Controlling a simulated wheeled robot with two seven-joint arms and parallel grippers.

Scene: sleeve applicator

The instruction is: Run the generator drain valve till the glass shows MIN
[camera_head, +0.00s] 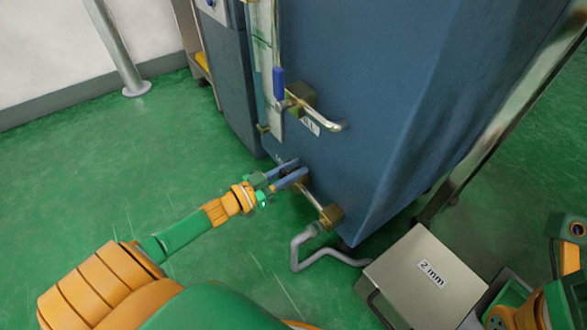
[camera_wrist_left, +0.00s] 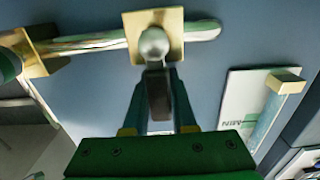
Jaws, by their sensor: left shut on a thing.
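The drain valve (camera_head: 331,215) is a brass body low on the front of the blue generator cabinet (camera_head: 370,90), with a lever toward the upper left. My left gripper (camera_head: 287,175) is at that lever. In the left wrist view, my left gripper (camera_wrist_left: 159,105) is shut on the dark lever grip (camera_wrist_left: 159,92), below a round metal knob (camera_wrist_left: 153,43) on a brass block. The sight glass (camera_head: 264,50) stands upright on the cabinet's left edge, its top cut off. Its lower end and a MIN mark (camera_wrist_left: 233,121) show in the wrist view. I cannot read the liquid level.
Another brass valve (camera_head: 300,98) with a blue handle (camera_head: 279,84) sits above, its spout pointing right. A metal post (camera_head: 120,50) stands at the left. The green floor (camera_head: 90,170) is open there.

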